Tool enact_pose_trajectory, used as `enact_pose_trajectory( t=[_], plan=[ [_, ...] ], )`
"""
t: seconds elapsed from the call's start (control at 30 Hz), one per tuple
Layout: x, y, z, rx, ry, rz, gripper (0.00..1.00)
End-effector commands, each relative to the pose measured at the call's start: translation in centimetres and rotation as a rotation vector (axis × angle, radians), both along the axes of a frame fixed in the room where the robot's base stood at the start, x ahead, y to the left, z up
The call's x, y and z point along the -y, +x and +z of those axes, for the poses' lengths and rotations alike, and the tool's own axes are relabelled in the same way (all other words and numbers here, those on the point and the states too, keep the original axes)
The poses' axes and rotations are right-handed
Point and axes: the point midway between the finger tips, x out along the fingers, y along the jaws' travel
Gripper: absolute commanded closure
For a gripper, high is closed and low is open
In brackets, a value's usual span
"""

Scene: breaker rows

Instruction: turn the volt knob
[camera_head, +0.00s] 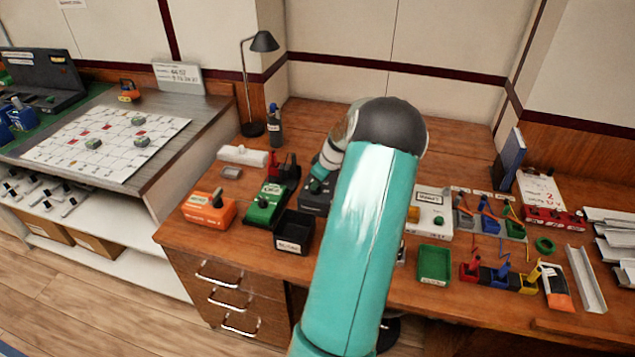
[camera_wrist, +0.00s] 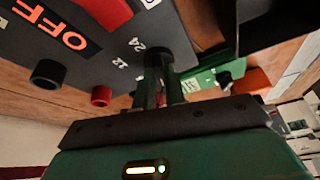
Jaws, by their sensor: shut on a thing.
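The dark grey power unit (camera_wrist: 95,45) fills the upper left of the wrist view. It has a display reading OFF (camera_wrist: 60,32) in orange and the marks 12 and 24 on its face. The volt knob (camera_wrist: 168,38) is a dark knob beside the 24 mark, mostly covered by my fingers. My gripper (camera_wrist: 161,70) is shut on this knob. In the head view, the unit (camera_head: 316,197) shows on the desk just left of my arm, which hides part of it. My gripper (camera_head: 320,178) is at it, partly hidden by the arm.
A black socket (camera_wrist: 48,73) and a red socket (camera_wrist: 101,95) stick out from the unit near my fingers. A green device (camera_head: 268,203), an orange device (camera_head: 209,211) and a black bin (camera_head: 293,236) stand left of it. A green tray (camera_head: 434,265) lies right.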

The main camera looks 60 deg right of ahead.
Motion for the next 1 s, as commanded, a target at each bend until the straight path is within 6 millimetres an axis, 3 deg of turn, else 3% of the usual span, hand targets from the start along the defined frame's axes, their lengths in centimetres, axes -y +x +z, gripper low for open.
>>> enact_pose_trajectory(
  t=[0.63, 0.67, 0.77, 1.0],
  plan=[
    [0.01, -0.12, -0.13, -0.003, 0.001, 0.061, 1.0],
    [0.01, -0.13, -0.13, -0.003, 0.001, 0.06, 0.84],
    [0.02, -0.12, -0.11, -0.003, 0.001, 0.06, 0.66],
    [0.04, -0.07, -0.06, -0.002, 0.001, 0.059, 0.66]
  ],
)
